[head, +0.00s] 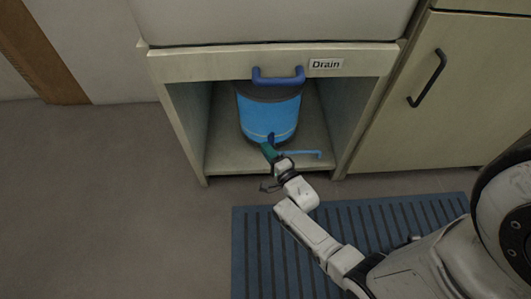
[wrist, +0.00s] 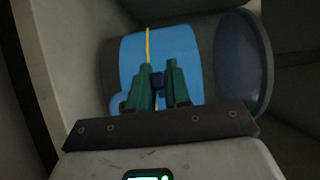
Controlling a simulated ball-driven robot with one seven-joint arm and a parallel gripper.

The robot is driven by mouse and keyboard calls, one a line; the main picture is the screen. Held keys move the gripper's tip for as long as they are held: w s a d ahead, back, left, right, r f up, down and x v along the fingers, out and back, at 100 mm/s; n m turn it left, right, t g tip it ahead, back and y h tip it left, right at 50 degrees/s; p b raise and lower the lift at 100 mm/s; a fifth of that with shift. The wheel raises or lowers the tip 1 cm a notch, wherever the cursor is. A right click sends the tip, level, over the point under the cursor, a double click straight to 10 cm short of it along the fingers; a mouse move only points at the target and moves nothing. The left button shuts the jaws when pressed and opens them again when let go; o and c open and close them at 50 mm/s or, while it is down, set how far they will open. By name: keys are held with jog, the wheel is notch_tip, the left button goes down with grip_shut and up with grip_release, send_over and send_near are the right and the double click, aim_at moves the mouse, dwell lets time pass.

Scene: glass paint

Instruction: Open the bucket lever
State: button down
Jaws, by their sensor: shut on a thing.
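A blue bucket (head: 268,115) with a dark grey upper band stands inside the open cabinet bay in the head view. It also shows in the wrist view (wrist: 190,50), tilted by the camera angle, with a yellow line down its blue side. My gripper (head: 268,150) has green fingers and is at the low front of the bucket. In the wrist view my gripper (wrist: 160,85) is shut on a small dark blue piece, the bucket lever (wrist: 157,81), between its fingertips. The lever (head: 271,137) shows just above the fingers in the head view. The fingers hide part of it.
A thin light blue bar (head: 300,153) lies right of my gripper. A ribbed blue mat (head: 410,225) covers the floor in front.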

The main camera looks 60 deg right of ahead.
jog(key=c, duration=1.2)
grip_release()
jog(key=shift+o, duration=0.2)
jog(key=p+v, duration=0.3)
jog(key=v, duration=0.7)
jog(key=shift+s+a, duration=0.2)
jog(key=shift+s, duration=0.15)
